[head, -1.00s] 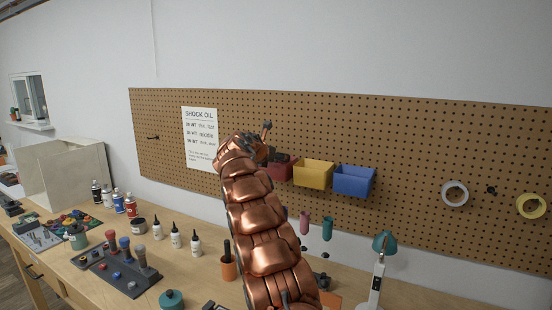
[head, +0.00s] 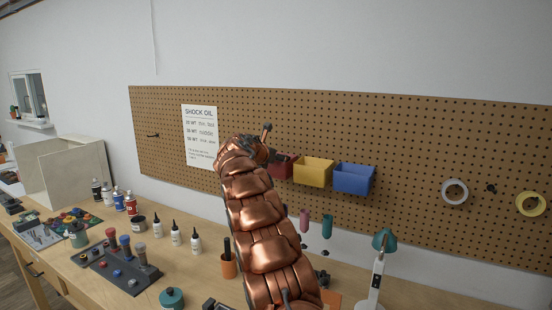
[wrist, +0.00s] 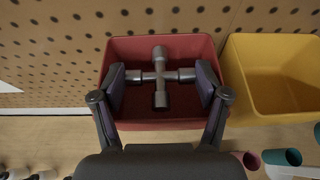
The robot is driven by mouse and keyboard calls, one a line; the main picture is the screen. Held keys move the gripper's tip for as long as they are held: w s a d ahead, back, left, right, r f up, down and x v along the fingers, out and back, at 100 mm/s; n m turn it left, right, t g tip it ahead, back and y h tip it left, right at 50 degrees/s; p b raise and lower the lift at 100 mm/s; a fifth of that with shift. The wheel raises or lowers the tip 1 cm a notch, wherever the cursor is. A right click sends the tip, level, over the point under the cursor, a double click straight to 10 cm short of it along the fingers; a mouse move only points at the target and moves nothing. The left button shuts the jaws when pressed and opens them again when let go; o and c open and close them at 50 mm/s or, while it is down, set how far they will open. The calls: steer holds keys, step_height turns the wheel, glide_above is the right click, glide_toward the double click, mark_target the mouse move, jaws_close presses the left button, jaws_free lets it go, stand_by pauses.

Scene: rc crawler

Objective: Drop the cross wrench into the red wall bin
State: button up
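The cross wrench (wrist: 160,76), grey metal with four socket ends, shows in the wrist view between the two fingers of my gripper (wrist: 160,84). Two of its opposite ends meet the finger pads, so my gripper is shut on it. It appears over the opening of the red wall bin (wrist: 160,126), within the bin's outline; its exact height is hard to tell. In the head view the red bin (head: 287,168) is partly hidden behind my arm, and the wrench cannot be made out.
A yellow bin (head: 313,172) and a blue bin (head: 353,179) hang right of the red bin on the pegboard (head: 430,150). The air before the bins' right side is clear.

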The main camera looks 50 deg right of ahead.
steer(key=shift+o, duration=1)
steer(key=shift+f, duration=0.25)
steer(key=shift+r, duration=0.15)
steer(key=shift+r, duration=0.5)
steer(key=b+v, duration=0.3)
steer(key=v, duration=0.9)
steer(key=shift+r, duration=0.15)
